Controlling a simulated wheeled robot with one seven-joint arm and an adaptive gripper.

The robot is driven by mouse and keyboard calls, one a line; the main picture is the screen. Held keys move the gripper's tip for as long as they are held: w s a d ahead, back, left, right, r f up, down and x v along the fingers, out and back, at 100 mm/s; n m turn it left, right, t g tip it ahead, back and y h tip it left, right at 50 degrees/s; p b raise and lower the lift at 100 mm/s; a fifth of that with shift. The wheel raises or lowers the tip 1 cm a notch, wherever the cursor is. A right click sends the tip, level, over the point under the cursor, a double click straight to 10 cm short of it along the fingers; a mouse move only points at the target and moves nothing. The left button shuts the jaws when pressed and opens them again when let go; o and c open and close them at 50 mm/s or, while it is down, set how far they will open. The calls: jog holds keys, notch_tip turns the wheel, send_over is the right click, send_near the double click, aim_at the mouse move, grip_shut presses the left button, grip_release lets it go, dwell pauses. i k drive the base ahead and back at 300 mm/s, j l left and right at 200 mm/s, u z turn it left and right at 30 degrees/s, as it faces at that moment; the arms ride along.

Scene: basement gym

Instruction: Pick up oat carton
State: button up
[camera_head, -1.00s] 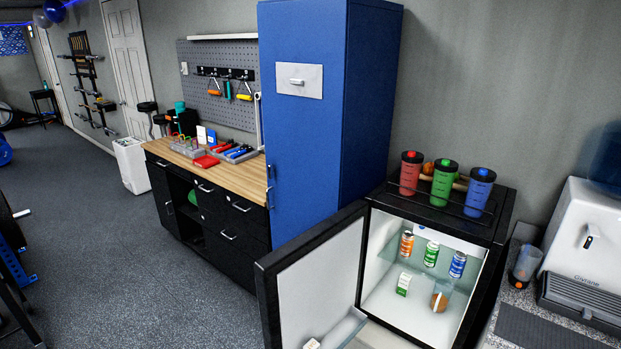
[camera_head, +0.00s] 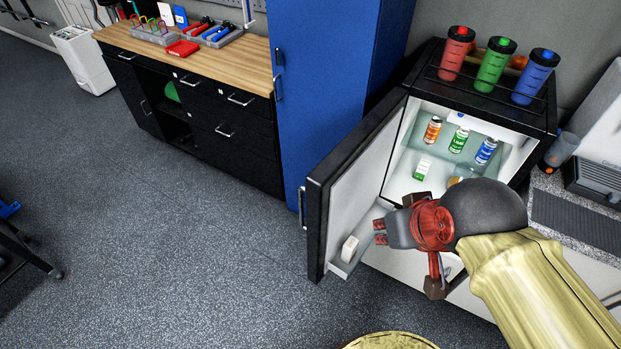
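A small white carton (camera_head: 349,248) stands in the low bin of the open fridge door. Another small carton, white with green (camera_head: 423,168), stands inside the fridge below the cans. I cannot read either label, so I cannot tell which is the oat carton. My gripper (camera_head: 425,241), with red, grey and brown parts, is in front of the fridge opening. In the picture it lies right of the door carton and below the green-and-white one, apart from both. No held object shows. The finger opening is not clear from this angle.
The fridge door (camera_head: 352,185) stands open to the left. Orange, green and blue cans (camera_head: 459,140) stand on the fridge shelf. Red, green and blue bottles (camera_head: 495,66) stand on top. A blue cabinet (camera_head: 330,75) is behind the door.

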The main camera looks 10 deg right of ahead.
aim_at(349, 248)
jog(key=i+j+z, duration=0.1)
jog(key=i+j, duration=0.25)
jog(key=j, duration=0.3)
jog(key=i+j+z, duration=0.15)
jog(key=j, duration=0.2)
jog(key=i+j, duration=0.15)
jog(key=j, duration=0.2)
jog(key=i+j+z, duration=0.15)
jog(key=j, duration=0.2)
jog(key=i+j+z, duration=0.1)
jog(key=j, duration=0.25)
jog(key=z, duration=1.25)
jog(key=l+u, duration=0.5)
jog(key=l, duration=0.5)
jog(key=k+l, duration=0.15)
jog(key=l, duration=0.15)
jog(key=k+l, duration=0.2)
jog(key=l, duration=0.15)
jog(key=k+l, duration=0.15)
jog(key=l, duration=0.15)
